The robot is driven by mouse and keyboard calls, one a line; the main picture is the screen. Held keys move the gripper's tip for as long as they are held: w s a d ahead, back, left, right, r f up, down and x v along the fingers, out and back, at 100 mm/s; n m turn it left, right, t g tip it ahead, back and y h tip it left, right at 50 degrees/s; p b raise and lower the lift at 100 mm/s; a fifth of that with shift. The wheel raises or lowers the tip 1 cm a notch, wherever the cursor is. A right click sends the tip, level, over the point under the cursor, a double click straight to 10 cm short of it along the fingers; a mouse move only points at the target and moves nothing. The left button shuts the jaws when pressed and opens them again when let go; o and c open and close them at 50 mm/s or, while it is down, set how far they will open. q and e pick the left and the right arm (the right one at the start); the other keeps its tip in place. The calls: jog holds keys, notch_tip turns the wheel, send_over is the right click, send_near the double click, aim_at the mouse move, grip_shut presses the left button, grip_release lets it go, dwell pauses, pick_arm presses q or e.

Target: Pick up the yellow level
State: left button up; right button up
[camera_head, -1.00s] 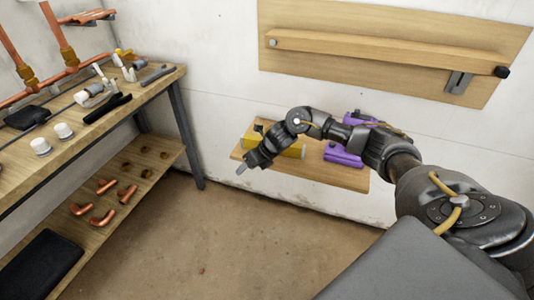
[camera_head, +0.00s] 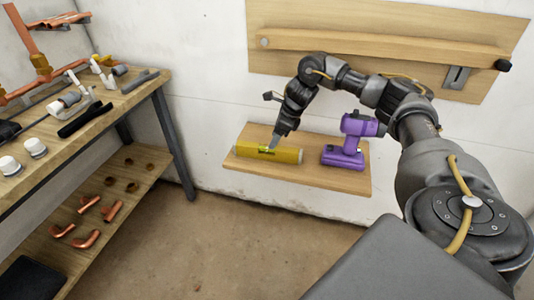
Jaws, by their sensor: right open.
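The yellow level (camera_head: 284,156) lies lengthwise on a small wooden wall shelf (camera_head: 345,183), with its green vial showing near the middle. My right gripper (camera_head: 267,146) points down at the level, its fingertips at or just above the level's middle near the vial. The gripper is open. I cannot tell whether the fingers touch the level, and the far finger is hidden. My left gripper is not in view.
A purple drill (camera_head: 344,157) stands on the same shelf, right of the level. A wooden wall panel with a rail (camera_head: 390,48) is above. A workbench (camera_head: 100,112) with pipes, tools and a lower shelf stands at left. The floor between is clear.

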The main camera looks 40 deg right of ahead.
aim_at(267, 150)
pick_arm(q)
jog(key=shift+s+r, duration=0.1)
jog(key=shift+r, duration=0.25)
pick_arm(e)
jog(key=shift+x, duration=1.05)
jog(key=b+x, duration=0.1)
jog(key=x, duration=0.4)
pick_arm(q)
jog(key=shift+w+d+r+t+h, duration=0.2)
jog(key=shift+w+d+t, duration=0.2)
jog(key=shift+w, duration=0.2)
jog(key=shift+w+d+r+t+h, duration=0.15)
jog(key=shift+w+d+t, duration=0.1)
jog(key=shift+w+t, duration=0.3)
pick_arm(e)
jog(key=shift+a, duration=0.1)
grip_shut()
